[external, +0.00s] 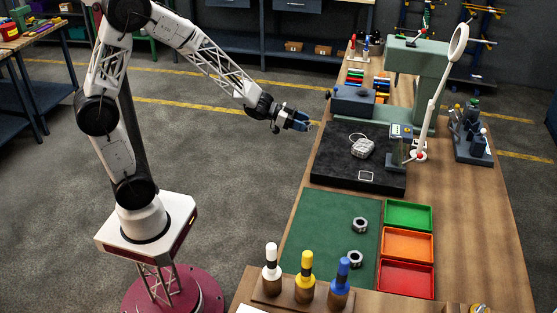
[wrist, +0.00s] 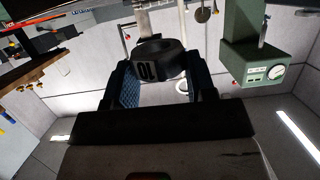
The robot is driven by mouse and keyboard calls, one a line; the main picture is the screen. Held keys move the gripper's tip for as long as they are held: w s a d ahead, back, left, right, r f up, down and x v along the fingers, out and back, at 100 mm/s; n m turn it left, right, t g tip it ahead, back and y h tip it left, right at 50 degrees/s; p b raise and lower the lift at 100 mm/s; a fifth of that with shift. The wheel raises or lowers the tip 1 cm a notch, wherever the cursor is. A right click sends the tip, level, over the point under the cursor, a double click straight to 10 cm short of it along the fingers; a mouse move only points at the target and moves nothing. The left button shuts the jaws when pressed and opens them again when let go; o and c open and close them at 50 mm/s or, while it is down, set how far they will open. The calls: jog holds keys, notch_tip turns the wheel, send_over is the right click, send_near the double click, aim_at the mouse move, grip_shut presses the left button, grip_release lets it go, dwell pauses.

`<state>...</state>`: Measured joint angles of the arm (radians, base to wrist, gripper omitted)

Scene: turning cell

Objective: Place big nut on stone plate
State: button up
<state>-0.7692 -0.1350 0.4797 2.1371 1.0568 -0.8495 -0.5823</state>
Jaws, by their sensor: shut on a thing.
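My gripper (external: 303,121) is raised in the air to the left of the bench, beyond the left edge of the black stone plate (external: 325,172). The nut sits between the fingertips. In the external view the held nut is too small to make out. The plate lies flat on the bench, with a pale grey object (external: 362,146) and a small light square frame (external: 366,176) on it.
Two grey nuts (external: 360,223) lie on the green mat (external: 325,225). Green (external: 408,215), orange and red trays stand beside it. A green machine (external: 418,60) and a white lamp (external: 437,95) stand behind the plate. The plate's front left is clear.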

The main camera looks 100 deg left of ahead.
send_over(337, 132)
jog(key=shift+d+f, duration=0.1)
jog(key=shift+f, duration=0.65)
jog(key=shift+f, duration=1.75)
jog(key=o, duration=1)
jog(key=shift+s+f, duration=0.1)
jog(key=shift+f, duration=0.05)
jog(key=shift+o, duration=0.2)
jog(key=shift+r, duration=0.2)
jog(key=v, duration=1.2)
